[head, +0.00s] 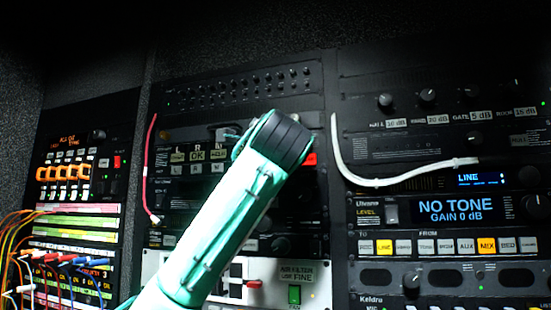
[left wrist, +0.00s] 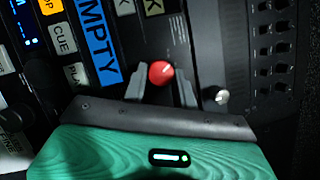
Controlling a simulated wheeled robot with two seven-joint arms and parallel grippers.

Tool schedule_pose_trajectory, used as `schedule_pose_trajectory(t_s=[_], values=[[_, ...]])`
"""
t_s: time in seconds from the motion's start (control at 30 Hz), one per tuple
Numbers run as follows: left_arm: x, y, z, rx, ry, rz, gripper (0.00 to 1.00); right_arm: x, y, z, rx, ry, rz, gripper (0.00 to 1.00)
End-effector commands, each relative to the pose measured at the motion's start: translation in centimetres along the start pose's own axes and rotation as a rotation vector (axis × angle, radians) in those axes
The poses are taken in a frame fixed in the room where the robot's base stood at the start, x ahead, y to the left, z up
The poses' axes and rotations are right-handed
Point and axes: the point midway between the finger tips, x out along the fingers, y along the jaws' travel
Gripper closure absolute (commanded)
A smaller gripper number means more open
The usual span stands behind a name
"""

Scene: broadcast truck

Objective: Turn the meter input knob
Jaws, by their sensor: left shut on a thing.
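A round red knob (left wrist: 160,72) sits on a dark panel in the left wrist view. My left gripper (left wrist: 160,88) has one grey finger on each side of it and is shut on it. I cannot read a label saying that this is the meter input knob. In the head view my green left arm (head: 222,225) rises from the bottom to the middle rack, and its dark wrist end hides the fingers and the knob. A blue EMPTY label (left wrist: 92,42) is left of the knob in the wrist view. My right gripper is not in view.
A silver-tipped knob (left wrist: 221,96) sits close to the right finger. A white cable (head: 375,183) hangs across the right rack, and a pink cable (head: 147,170) hangs on the middle rack. Patch cables (head: 20,240) bunch at the lower left. A NO TONE display (head: 455,208) is lit.

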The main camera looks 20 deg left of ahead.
Motion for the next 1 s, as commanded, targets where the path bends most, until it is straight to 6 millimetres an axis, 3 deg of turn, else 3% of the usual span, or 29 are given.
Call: schedule_pose_trajectory(t_s=[0.4,0.93,0.97,1.0], values=[[0.00,-0.13,-0.06,-0.167,-0.004,0.071,0.95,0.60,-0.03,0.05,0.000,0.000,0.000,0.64],[0.03,-0.15,0.00,-0.188,-0.006,0.080,0.95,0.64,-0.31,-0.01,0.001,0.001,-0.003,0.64],[0.03,-0.15,0.00,-0.188,-0.006,0.080,0.70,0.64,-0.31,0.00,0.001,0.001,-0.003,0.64],[0.03,-0.15,0.00,-0.188,-0.006,0.080,0.62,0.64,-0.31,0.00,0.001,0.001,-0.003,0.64]])
